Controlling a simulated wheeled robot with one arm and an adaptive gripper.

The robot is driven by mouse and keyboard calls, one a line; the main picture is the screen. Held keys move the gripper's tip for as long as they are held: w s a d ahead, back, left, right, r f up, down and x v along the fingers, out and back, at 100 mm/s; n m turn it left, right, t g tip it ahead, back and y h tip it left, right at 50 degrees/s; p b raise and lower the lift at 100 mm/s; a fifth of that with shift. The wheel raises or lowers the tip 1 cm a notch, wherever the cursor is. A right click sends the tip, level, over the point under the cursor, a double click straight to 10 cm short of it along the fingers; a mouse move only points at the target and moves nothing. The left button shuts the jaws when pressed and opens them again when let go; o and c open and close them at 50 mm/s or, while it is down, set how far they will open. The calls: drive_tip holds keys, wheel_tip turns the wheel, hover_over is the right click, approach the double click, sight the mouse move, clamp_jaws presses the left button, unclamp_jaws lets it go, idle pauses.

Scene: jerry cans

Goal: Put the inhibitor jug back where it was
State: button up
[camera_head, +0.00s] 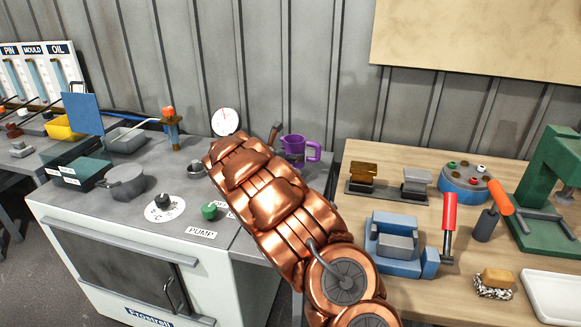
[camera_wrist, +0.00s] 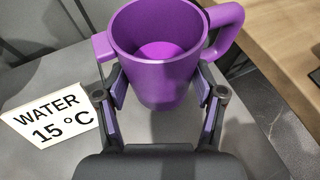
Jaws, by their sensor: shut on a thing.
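The purple jug (camera_head: 294,146) shows beyond my copper-coloured arm in the head view, at the back right corner of the grey bench top. It is upright, with its handle to the right. In the wrist view the jug (camera_wrist: 160,75) is open-topped and looks empty, with a purple inside. My gripper (camera_wrist: 160,90) is shut on the jug, one finger on each side of its body. I cannot tell whether its base touches the surface. My arm hides most of the gripper and the jug's lower part in the head view.
A "WATER 15 °C" label (camera_wrist: 48,112) lies on the grey top left of the jug. A round gauge (camera_head: 226,121) stands behind my arm. The wooden bench (camera_head: 345,185) at right holds a blue vise (camera_head: 395,243) and tools. A grey wall (camera_head: 300,60) stands close behind.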

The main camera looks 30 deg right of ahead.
sight(290, 164)
drive_tip(key=shift+f, duration=2.05)
drive_tip(key=shift+f, duration=0.15)
drive_tip(key=o, duration=1.4)
drive_tip(key=shift+o, duration=0.2)
drive_tip(key=shift+a+r, duration=0.15)
drive_tip(key=shift+r, duration=0.1)
drive_tip(key=v, duration=0.7)
drive_tip(key=shift+a, duration=0.15)
